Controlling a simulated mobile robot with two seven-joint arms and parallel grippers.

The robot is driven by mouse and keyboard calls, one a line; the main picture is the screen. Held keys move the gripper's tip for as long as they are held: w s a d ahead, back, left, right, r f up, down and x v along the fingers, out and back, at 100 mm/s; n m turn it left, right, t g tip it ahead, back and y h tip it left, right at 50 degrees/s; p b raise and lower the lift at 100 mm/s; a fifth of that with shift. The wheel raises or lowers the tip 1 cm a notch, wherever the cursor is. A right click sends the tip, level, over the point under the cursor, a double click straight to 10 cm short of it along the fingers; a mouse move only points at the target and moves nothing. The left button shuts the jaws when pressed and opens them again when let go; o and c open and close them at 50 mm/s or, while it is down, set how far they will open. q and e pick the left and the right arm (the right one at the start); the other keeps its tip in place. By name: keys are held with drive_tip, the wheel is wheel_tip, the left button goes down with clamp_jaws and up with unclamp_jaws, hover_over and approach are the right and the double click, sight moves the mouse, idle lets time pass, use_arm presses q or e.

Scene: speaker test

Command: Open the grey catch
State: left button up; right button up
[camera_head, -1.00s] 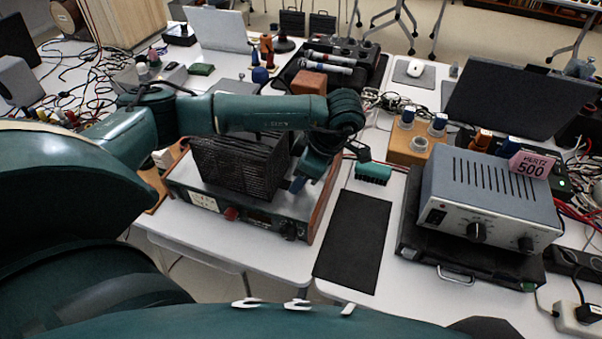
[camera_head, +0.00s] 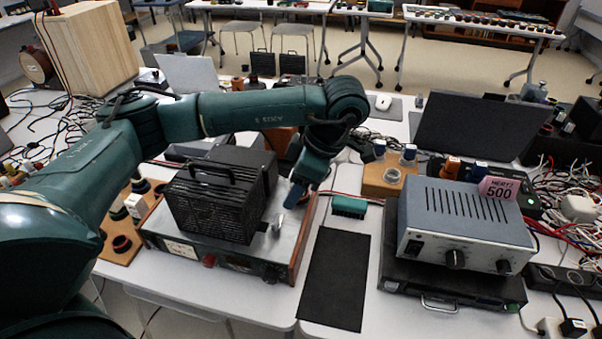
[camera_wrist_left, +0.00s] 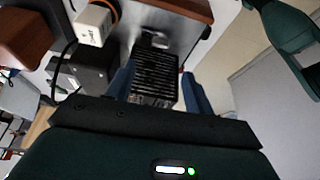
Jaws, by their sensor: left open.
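A small silvery-grey piece (camera_head: 277,224) stands on top of the wood-sided instrument (camera_head: 297,240), just right of the black slatted box (camera_head: 212,205). I cannot tell for certain whether it is the grey catch. My left gripper (camera_head: 295,198) points down right of the slatted box, above the instrument's right part; its blue fingers partly show. In the left wrist view its blue fingers (camera_wrist_left: 160,84) stand apart with nothing held between them. The slatted box (camera_wrist_left: 153,75) shows beyond them, with a shiny grey part (camera_wrist_left: 155,38) at its far end. My right gripper is not in view.
A grey metal unit (camera_head: 465,222) with a pink "500" sign (camera_head: 499,189) stands on a black case (camera_head: 455,288) to the right. A black mat (camera_head: 335,278) lies clear between. A green block (camera_head: 349,207) lies behind the mat. Cables crowd the right side.

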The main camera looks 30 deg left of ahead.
use_arm(q)
drive_tip(key=shift+v, duration=1.15)
